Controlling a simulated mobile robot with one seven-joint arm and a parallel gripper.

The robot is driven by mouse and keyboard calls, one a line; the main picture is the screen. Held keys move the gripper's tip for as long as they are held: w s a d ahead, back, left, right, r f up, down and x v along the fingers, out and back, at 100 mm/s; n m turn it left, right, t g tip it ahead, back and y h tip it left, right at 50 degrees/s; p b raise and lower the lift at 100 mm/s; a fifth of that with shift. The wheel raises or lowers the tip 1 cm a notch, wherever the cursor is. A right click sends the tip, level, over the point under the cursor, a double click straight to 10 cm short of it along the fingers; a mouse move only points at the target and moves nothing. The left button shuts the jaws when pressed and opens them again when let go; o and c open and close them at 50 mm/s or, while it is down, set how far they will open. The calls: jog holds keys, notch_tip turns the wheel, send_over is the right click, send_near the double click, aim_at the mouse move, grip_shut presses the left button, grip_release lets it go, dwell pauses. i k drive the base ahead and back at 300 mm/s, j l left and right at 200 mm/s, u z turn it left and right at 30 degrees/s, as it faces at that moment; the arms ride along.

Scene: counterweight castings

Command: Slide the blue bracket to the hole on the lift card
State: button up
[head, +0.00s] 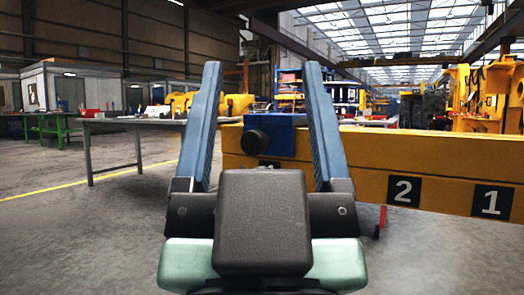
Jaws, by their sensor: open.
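The blue bracket (287,141) sits on the yellow beam (350,165), with a round black knob on its front face. My gripper (262,68) is open and empty, its two blue fingers pointing up and forward. In the picture the bracket shows between the fingers, beyond them; its right edge is partly covered by the right finger. I see no contact. Black plates with white numbers mark the beam: the 2 plate (403,192) and, farther right, the 1 plate (492,201). A dark patch shows just below the bracket, mostly hidden. I cannot make out a lift card or holes.
A small red and black piece (381,221) stands by the beam's lower edge. Yellow machinery (480,95) is at the far right. The floor at the left is clear.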

aim_at(266, 133)
jog(key=k+l+z, duration=0.15)
jog(key=k+z, duration=0.35)
jog(key=k+l+z, duration=0.3)
jog(key=k+z, duration=0.2)
jog(key=i, duration=0.05)
